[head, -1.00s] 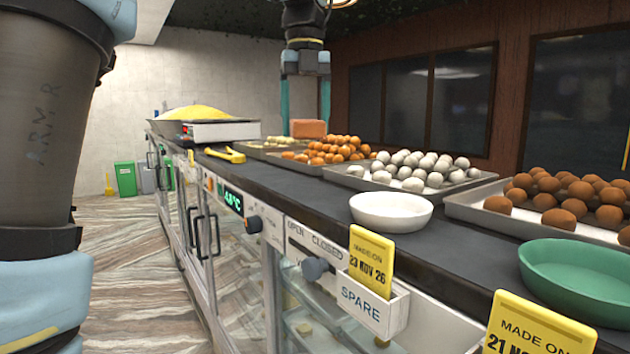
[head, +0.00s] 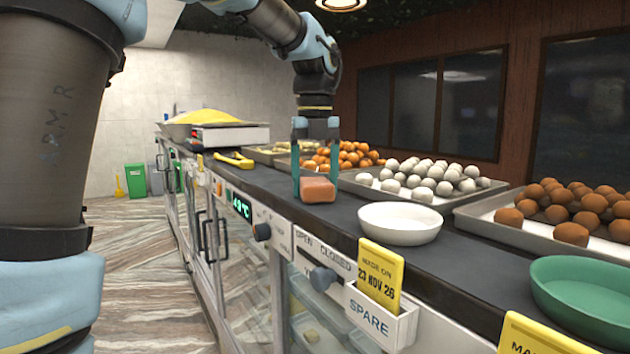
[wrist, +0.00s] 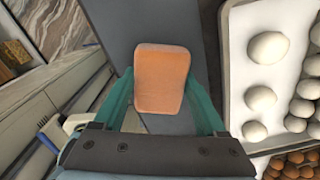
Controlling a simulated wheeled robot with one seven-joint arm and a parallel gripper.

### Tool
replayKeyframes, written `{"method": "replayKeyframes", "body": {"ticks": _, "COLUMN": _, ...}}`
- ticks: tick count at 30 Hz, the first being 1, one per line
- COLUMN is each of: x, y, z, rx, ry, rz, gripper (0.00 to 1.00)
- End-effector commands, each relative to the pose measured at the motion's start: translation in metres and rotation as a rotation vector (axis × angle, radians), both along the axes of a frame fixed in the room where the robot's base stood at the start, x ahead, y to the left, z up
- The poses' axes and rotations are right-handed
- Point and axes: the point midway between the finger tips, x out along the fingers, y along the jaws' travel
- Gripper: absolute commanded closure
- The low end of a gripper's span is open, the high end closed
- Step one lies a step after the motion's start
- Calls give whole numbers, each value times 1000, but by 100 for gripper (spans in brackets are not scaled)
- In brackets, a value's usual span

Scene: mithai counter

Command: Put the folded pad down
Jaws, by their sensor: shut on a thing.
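The folded pad (head: 318,190) is a thick orange-brown block with rounded corners. My gripper (head: 316,180) points down with its teal fingers on either side of the pad, shut on it. The pad is over the dark counter top, left of the white bowl and in front of the sweet trays. In the wrist view the pad (wrist: 162,78) sits between the fingers above bare dark counter (wrist: 205,50). I cannot tell whether its underside touches the counter.
A white bowl (head: 400,224) stands to the pad's right. A tray of white sweets (head: 372,190) lies behind it. Yellow tongs (head: 234,160) lie further left, near the scale (head: 229,137). A date card (head: 380,275) stands in the SPARE holder (head: 370,318) at the front edge.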

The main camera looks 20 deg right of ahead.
Motion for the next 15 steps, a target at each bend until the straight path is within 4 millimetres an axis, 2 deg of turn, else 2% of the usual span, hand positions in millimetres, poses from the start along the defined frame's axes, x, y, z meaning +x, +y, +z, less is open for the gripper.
{"method": "replayKeyframes", "body": {"ticks": 3, "x": 0, "y": 0, "z": -3, "rx": 0, "ry": 1, "rz": 0, "gripper": 71}}
{"method": "replayKeyframes", "body": {"ticks": 4, "x": 0, "y": 0, "z": -3, "rx": 0, "ry": 1, "rz": 0, "gripper": 25}}
{"method": "replayKeyframes", "body": {"ticks": 11, "x": 0, "y": 0, "z": -2, "rx": 0, "ry": 0, "rz": 0, "gripper": 0}}
{"method": "replayKeyframes", "body": {"ticks": 15, "x": 0, "y": 0, "z": -2, "rx": 0, "ry": 0, "rz": 0, "gripper": 0}}
